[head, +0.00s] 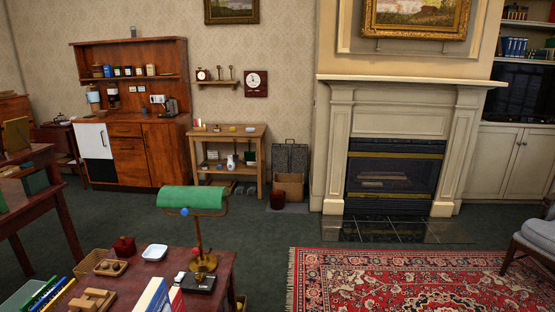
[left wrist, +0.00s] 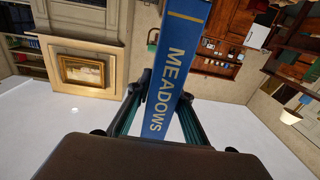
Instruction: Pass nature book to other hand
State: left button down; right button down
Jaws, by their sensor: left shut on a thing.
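The nature book (left wrist: 180,38) is a blue book with the gold word MEADOWS on its spine, seen in the left wrist view. My left gripper (left wrist: 164,88) is shut on it, with one dark finger on each side of the spine. The book sticks out beyond the fingertips, and its far end runs out of the top of the picture. I cannot make out either gripper in the head view. My right gripper is in neither view.
A desk (head: 224,270) at the bottom of the head view bears a green-shaded lamp (head: 192,197), a white dish (head: 154,252), a wooden tray (head: 110,267) and upright books (head: 154,296). Open carpet lies beyond it, with a red rug (head: 400,285) at right.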

pick_arm(q)
jog(key=s+d+r, duration=0.2)
jog(key=s+r, duration=0.1)
jog(key=s, duration=0.1)
jog(key=shift+w+d+r+m+g+h, duration=0.7)
jog(key=shift+d+r+m+g+h, duration=1.9)
jog(key=shift+d+m+g+h, duration=1.9)
jog(key=shift+w+d+r+m+g+h, duration=0.65)
jog(key=shift+d+r+m+g+h, duration=1.8)
jog(key=shift+d+h, duration=2.35)
jog(key=d+f+y, duration=0.2)
jog(key=d+f, duration=0.3)
jog(key=d, duration=0.7)
jog(key=shift+s+a+r+n+t+y, duration=2.3)
jog(key=shift+a+r+n+t+y, duration=0.55)
jog(key=shift+a+t, duration=2.05)
jog(key=w+f+m+g+h, duration=0.4)
jog(key=f+g, duration=0.2)
jog(key=shift+w+d+h, duration=0.3)
jog(key=shift+d+h, duration=0.05)
jog(key=shift+d, duration=0.1)
jog(key=shift+r+m+g, duration=0.1)
jog(key=shift+m+g, duration=0.15)
jog(key=shift+m, duration=0.15)
